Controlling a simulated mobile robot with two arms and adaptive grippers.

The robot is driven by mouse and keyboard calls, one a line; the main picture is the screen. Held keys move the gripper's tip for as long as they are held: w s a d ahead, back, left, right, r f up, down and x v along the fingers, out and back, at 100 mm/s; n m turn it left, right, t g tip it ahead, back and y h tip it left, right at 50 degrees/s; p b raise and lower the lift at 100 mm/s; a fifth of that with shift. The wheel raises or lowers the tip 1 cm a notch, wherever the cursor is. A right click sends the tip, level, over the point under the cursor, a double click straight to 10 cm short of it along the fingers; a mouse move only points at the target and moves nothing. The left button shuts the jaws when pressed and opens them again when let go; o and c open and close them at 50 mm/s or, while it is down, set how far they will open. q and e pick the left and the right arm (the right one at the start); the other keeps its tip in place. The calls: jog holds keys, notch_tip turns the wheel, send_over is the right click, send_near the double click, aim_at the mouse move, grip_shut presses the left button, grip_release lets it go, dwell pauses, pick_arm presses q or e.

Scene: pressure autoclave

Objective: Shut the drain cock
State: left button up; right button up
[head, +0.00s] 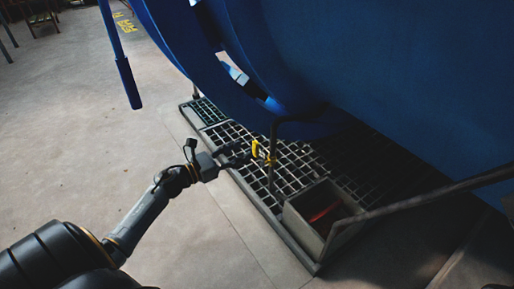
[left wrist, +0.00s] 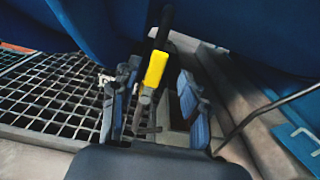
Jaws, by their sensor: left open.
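The drain cock's yellow lever (head: 255,147) shows on a thin pipe (head: 272,165) below the blue vessel. In the head view the lever points up the picture, with a smaller yellow part beside it. In the left wrist view the yellow lever (left wrist: 155,68) stands nearly upright in the picture, slightly tilted. My left gripper (head: 244,154) is open just left of the lever. In the left wrist view its open fingers (left wrist: 158,82) flank the lever on either side. I cannot tell whether either finger touches it. My right gripper is not in view.
The large blue vessel (head: 390,80) hangs over the area. A floor grating (head: 235,135) lies below the cock. A grey open box (head: 322,212) with something red inside stands to the right, near a slanting rail (head: 430,200). A blue lever bar (head: 127,80) hangs at upper left. Floor at left is clear.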

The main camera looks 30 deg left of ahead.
aim_at(254, 145)
pick_arm(q)
jog(key=b+x, duration=0.1)
jog(key=x, duration=0.5)
jog(key=shift+w+d, duration=0.1)
jog(key=shift+w, duration=0.25)
grip_shut()
